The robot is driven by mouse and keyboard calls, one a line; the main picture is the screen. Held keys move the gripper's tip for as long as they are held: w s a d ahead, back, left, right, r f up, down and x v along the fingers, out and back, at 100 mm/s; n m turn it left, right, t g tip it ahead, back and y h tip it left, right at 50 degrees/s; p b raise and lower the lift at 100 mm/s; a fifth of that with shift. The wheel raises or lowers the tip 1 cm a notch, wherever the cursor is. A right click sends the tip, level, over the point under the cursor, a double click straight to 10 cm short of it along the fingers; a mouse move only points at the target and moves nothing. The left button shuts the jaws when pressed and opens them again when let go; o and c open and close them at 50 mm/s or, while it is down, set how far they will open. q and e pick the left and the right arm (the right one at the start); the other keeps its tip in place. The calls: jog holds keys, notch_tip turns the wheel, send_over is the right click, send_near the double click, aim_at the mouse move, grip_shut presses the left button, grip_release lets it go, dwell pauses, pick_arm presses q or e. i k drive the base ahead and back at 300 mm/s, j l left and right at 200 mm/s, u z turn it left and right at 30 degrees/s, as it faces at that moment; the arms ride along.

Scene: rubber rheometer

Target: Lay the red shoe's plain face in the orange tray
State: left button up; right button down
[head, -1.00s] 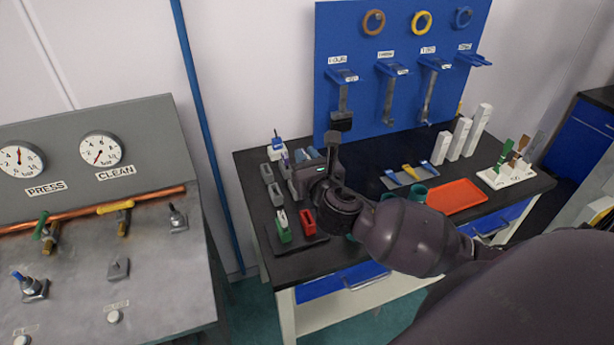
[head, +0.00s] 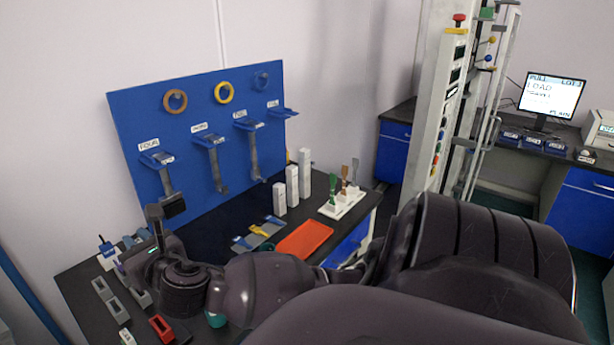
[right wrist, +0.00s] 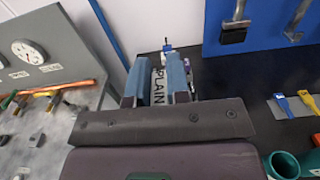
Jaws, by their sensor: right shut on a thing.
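My right gripper (right wrist: 158,86) is shut on a pale piece marked PLAIN (right wrist: 157,80), held between its blue fingertips. In the head view the right gripper (head: 136,258) is over the left end of the bench, where my own wrist hides much of it. The red shoe (head: 162,328) stands on the bench near the bottom of the head view, below the gripper, with a dark slot in its top. The flat orange tray (head: 304,239) lies further right on the bench, well apart from the gripper, and looks empty. My left gripper is not in view.
Grey slotted blocks (head: 110,300) stand at the bench's left end. Blue and yellow tools on a grey plate (head: 258,233), white blocks (head: 292,185) and a white brush stand (head: 343,205) surround the tray. A blue hook board (head: 200,110) rises behind. A teal cup (right wrist: 283,164) is nearby.

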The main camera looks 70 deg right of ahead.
aim_at(312, 235)
jog(key=k+l, duration=0.1)
jog(key=l, duration=0.35)
jog(key=k+l, duration=0.1)
jog(key=l, duration=0.3)
jog(key=k+l, duration=0.1)
jog(key=l, duration=0.8)
jog(key=k+l, duration=0.15)
jog(key=l, duration=0.25)
